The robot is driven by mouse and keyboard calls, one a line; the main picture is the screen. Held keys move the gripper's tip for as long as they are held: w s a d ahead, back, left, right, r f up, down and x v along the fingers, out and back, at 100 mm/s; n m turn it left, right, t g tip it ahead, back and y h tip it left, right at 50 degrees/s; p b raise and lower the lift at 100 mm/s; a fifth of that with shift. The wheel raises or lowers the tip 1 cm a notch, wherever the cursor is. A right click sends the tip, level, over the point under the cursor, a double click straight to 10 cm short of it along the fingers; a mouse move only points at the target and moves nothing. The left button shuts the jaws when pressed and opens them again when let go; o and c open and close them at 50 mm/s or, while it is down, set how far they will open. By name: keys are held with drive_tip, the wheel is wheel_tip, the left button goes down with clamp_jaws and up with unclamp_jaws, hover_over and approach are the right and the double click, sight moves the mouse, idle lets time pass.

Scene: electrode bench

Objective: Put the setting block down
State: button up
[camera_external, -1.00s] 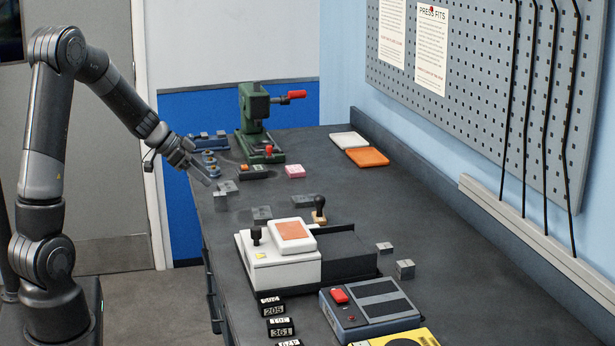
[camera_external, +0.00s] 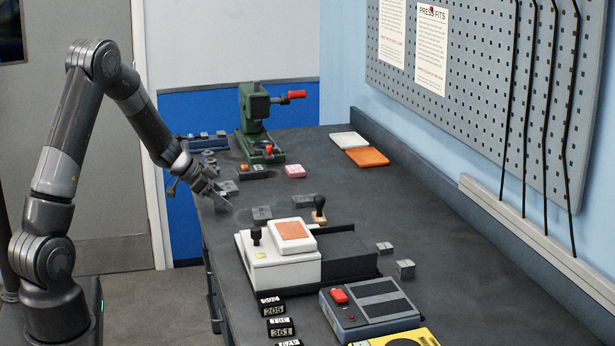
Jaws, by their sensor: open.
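Several small grey metal blocks lie on the dark bench, and I cannot tell for sure which is the setting block. One grey block (camera_external: 230,187) lies just beyond my gripper (camera_external: 224,199), near the bench's left edge. My gripper is open and low over the bench there. Its fingers cover the spot where another small grey block showed before, so I cannot tell whether that block is between them. A flat grey block (camera_external: 262,213) lies to the right of the gripper, behind the white machine.
The white machine (camera_external: 283,270) with an orange-topped pad stands right and nearer. A green press (camera_external: 254,125) and a pink block (camera_external: 295,171) are farther back. Two grey blocks (camera_external: 405,269) lie right of the machine. The bench's middle right is clear.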

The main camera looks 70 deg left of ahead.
drive_tip(key=shift+w+f, duration=0.3)
drive_tip(key=shift+f, duration=0.05)
drive_tip(key=shift+r, duration=0.1)
clamp_jaws()
idle(0.3)
